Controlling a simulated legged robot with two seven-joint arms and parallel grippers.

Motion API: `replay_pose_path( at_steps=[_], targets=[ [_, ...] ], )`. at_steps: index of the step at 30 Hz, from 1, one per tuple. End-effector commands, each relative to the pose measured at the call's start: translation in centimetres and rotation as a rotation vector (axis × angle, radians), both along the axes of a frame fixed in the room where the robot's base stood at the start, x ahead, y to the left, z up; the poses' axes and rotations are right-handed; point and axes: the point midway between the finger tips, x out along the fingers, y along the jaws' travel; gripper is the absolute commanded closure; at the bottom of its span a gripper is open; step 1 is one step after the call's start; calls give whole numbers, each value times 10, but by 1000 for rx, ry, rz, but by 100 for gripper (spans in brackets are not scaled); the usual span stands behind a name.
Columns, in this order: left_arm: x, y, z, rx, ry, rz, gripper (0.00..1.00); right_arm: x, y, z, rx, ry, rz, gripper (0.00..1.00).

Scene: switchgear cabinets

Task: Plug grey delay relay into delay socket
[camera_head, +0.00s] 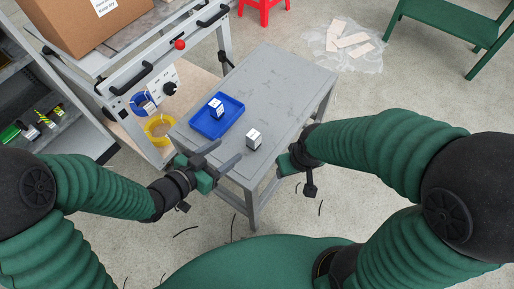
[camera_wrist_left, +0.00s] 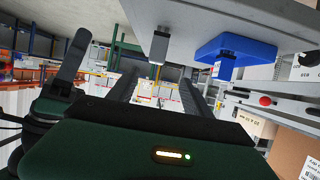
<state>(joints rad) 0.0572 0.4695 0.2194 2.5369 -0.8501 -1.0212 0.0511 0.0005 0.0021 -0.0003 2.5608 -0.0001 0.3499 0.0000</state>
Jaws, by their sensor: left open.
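My left gripper (camera_head: 230,150) is open and empty, just left of and in front of the relay on the table. In the left wrist view its two dark fingers (camera_wrist_left: 155,92) are apart, with a relay (camera_wrist_left: 160,46) and the blue tray (camera_wrist_left: 236,48) beyond them. My right gripper (camera_head: 290,161) is at the table's right front; its fingers are unclear. I cannot make out the delay socket.
A switchgear frame with a red knob (camera_head: 180,44) and black handles stands left of the table, with a cardboard box (camera_head: 85,20) on top. Yellow cable (camera_head: 159,130) hangs in it. A red stool (camera_head: 263,8) and green bench (camera_head: 450,22) stand behind. The table's right half is clear.

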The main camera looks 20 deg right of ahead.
Motion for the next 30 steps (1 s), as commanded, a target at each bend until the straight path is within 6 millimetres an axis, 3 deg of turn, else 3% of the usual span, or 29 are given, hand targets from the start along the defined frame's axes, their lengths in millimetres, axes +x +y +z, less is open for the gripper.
replay_pose_path(
  at_steps=[6,9,18,28,30],
  targets=[
    [28,-57,-24,12,4,-7,42,1,1,-14,1,-3,2,46],
    [36,-73,-29,18,3,-7,42,1,1,-16,0,-3,1,46],
    [52,-98,-54,9,3,-5,42,0,1,-37,0,-2,0,46],
    [61,-112,-55,14,3,-3,42,1,1,-37,0,-3,1,46],
    [61,-113,-56,15,3,-4,50,1,1,-37,0,-3,1,46]
  ],
)
